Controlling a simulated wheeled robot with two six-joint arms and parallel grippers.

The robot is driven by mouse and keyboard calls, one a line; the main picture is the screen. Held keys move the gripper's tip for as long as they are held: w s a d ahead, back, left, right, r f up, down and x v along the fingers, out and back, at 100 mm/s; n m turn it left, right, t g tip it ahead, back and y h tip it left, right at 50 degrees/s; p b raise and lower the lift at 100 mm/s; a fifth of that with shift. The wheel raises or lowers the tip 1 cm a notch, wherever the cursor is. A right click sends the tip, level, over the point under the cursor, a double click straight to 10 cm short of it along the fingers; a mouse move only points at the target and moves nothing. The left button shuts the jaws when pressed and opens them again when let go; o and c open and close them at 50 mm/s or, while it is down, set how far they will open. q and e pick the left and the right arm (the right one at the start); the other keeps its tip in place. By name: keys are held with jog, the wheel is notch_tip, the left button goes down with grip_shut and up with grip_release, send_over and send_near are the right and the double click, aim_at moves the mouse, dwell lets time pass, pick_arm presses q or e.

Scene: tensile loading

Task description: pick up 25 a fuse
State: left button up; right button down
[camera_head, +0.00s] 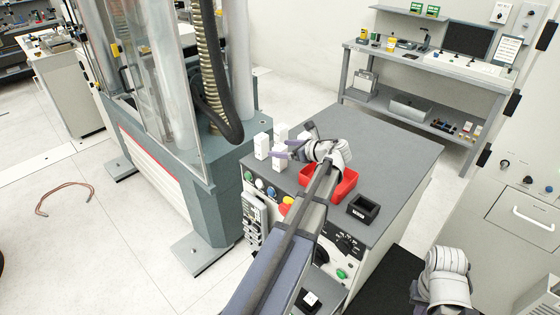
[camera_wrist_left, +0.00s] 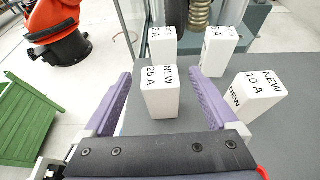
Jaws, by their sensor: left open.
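The fuse marked NEW 25 A (camera_wrist_left: 161,95) is a white block standing upright on the grey bench top. My left gripper (camera_wrist_left: 163,88) is open, with its two purple fingers on either side of this fuse and gaps visible between. A fuse marked NEW 10 A (camera_wrist_left: 258,97) stands to the right, outside the right finger. Two more white fuses stand behind, one at the back left (camera_wrist_left: 163,40) and one at the back right (camera_wrist_left: 219,50). In the head view my left gripper (camera_head: 287,149) is low beside the white fuses (camera_head: 262,146); which one is 25 A cannot be read there.
A red bin (camera_head: 345,188) lies beneath my left wrist, and a small black tray (camera_head: 363,208) stands near it. The testing machine (camera_head: 190,155) with a thick hose (camera_head: 213,95) is just beyond the fuses. The bench's far right top (camera_head: 395,150) is clear.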

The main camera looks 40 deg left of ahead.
pick_arm(q)
jog(key=shift+x, duration=0.85)
grip_shut()
